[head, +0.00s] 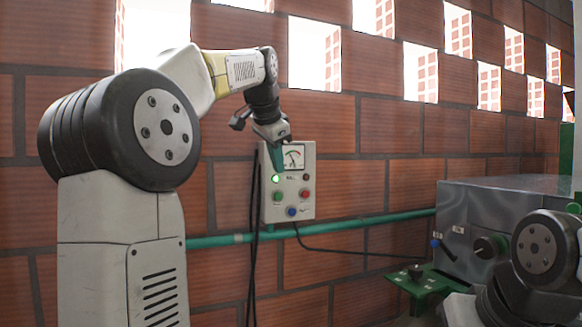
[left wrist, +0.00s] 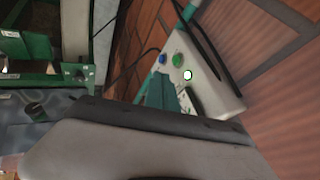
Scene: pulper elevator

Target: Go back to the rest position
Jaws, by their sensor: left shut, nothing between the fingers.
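My left gripper (head: 277,165) is at the upper part of a white control box on the brick wall. Its teal fingers are shut with nothing between them and overlap the box's left face beside the gauge. I cannot tell whether they touch it. The control box (head: 297,207) has a gauge, a lit green lamp (head: 275,179), and green, red and blue buttons. In the left wrist view the fingers (left wrist: 162,88) are close together in front of the box (left wrist: 215,83), with its lit lamp (left wrist: 187,75) just beyond them. My right gripper is not in view.
A green pipe (head: 350,222) runs along the brick wall below the box, and black cables hang beside it. A grey metal machine (head: 470,210) with a knob and a green bracket (head: 418,285) stands at the right. My right arm shows at the lower right.

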